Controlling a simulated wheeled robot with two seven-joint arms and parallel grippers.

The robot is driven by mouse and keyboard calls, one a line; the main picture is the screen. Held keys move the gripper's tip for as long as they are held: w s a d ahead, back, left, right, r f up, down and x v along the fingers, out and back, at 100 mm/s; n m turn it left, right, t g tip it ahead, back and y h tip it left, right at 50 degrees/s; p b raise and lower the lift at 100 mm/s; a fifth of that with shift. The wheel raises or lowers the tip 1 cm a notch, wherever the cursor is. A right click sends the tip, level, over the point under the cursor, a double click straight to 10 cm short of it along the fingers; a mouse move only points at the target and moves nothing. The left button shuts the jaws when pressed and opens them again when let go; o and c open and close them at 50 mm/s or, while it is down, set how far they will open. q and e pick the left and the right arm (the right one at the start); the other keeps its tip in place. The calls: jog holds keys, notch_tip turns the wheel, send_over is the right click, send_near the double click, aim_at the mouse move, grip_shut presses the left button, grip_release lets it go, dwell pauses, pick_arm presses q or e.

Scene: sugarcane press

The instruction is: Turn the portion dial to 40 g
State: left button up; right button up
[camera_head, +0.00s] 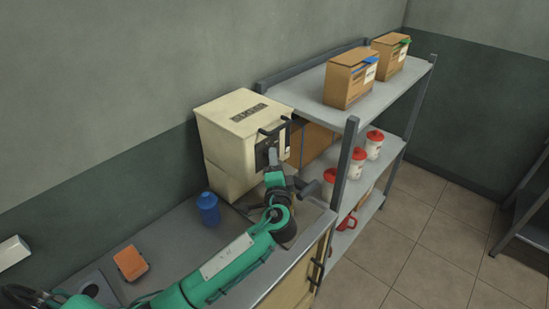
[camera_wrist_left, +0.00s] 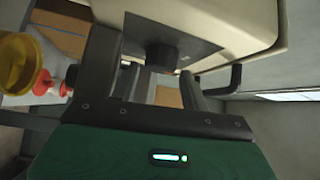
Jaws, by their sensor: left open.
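A cream box-shaped machine (camera_head: 237,139) stands on the counter against the wall. In the left wrist view its cream body (camera_wrist_left: 225,22) fills the top, with a dark front panel (camera_wrist_left: 178,35) and a round black knob (camera_wrist_left: 162,57), likely the portion dial. My left gripper (camera_head: 273,158) is at the machine's front, where its arm partly hides the panel. In the left wrist view the open left gripper (camera_wrist_left: 150,80) has one finger on each side of the knob; I cannot tell whether they touch it. No dial markings are readable. My right gripper is not in view.
A blue cup (camera_head: 208,209) and an orange item (camera_head: 130,262) are on the counter (camera_head: 172,238). A metal shelf (camera_head: 303,92) with cardboard boxes (camera_head: 349,78) and red-lidded jars (camera_head: 356,163) stands close on the right.

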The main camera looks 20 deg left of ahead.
pick_arm(q)
jog(key=shift+x, duration=1)
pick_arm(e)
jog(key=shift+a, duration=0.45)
pick_arm(q)
jog(key=c, duration=0.7)
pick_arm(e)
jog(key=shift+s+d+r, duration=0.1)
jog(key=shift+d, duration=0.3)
